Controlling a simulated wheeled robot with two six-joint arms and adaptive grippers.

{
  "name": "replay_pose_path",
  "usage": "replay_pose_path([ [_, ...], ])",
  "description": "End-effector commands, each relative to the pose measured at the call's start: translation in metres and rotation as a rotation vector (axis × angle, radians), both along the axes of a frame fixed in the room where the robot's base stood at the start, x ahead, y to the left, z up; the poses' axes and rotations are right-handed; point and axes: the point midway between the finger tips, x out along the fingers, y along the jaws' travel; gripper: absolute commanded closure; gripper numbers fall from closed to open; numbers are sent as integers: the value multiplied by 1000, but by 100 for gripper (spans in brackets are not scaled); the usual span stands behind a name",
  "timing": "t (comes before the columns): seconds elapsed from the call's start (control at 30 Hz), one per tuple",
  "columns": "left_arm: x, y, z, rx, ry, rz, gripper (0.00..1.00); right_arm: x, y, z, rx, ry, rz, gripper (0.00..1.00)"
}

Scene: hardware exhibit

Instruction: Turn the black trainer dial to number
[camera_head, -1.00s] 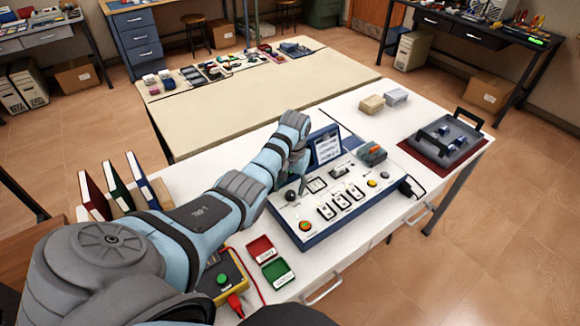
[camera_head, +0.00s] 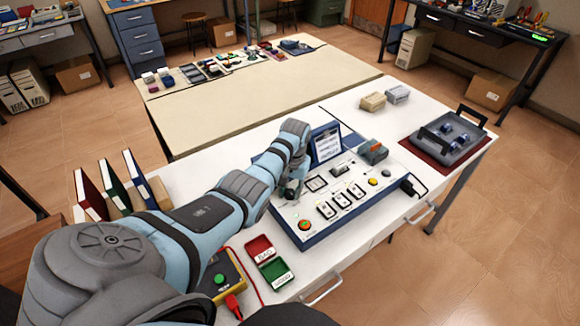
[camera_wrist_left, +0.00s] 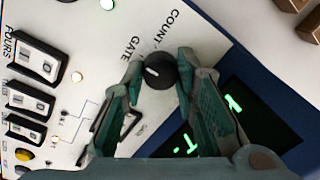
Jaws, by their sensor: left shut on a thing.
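The black trainer dial (camera_wrist_left: 160,73) shows in the left wrist view as a round knob with a short white mark on its left side. The words COUNT and GATE are printed on the panel near it. My left gripper (camera_wrist_left: 160,68) is shut on the dial, with a fingertip on each side. In the head view my left gripper (camera_head: 292,190) is low over the left part of the trainer panel (camera_head: 347,218) and hides the dial there. A dark display with green characters (camera_wrist_left: 235,120) is partly covered by the fingers. My right gripper is not in view.
Red and green trays (camera_head: 275,273) lie in front left. Several books (camera_head: 115,185) stand at left. A grey tray (camera_head: 450,138) is at right.

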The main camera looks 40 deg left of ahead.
Motion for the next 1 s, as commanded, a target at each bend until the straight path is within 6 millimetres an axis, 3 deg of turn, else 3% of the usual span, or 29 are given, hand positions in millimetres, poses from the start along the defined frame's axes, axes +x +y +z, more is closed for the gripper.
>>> replay_pose_path([
  [0.37,1,0,2,0,-2,119,100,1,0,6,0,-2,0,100],
  [1.0,2,2,1,0,-4,629,100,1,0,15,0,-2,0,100],
])
